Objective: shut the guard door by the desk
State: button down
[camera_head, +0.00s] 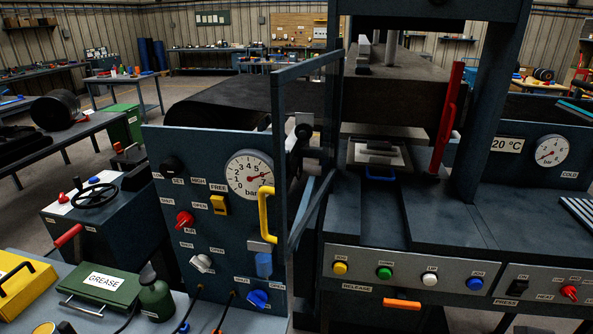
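The guard door by the desk looks like a dark blue open frame (279,150) in the middle of the view. It stands out from the press's left post toward me, seen at a steep angle, and appears open. A yellow handle (266,215) shows at its near edge, in front of the control desk (225,225), with a blue piece (264,264) below it. I cannot tell whether the handle touches the desk panel. The press opening (375,155) lies behind and to the right. My gripper is not in view.
The desk carries a pressure gauge (250,175), switches and knobs close to the door. A red upright handle (447,120) stands at the press's right side. The press front has several coloured buttons (385,273) and an orange handle (402,304). A bench with a green grease box (103,283) fills the lower left.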

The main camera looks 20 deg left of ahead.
aim_at(279, 77)
jog(key=j, duration=0.4)
jog(key=k+j+z, duration=0.1)
jog(key=j, duration=0.3)
jog(key=k+j, duration=0.15)
jog(key=j, duration=0.25)
jog(key=j+z, duration=0.1)
jog(key=j, duration=0.3)
jog(key=k+j, duration=0.15)
jog(key=j, duration=0.25)
jog(key=k+j+z, duration=0.1)
jog(key=j, duration=0.3)
jog(key=j+z, duration=0.25)
jog(key=j, duration=0.2)
jog(key=k+j+z, duration=0.2)
jog(key=j, duration=0.25)
jog(key=j+z, duration=0.25)
jog(key=j, duration=0.2)
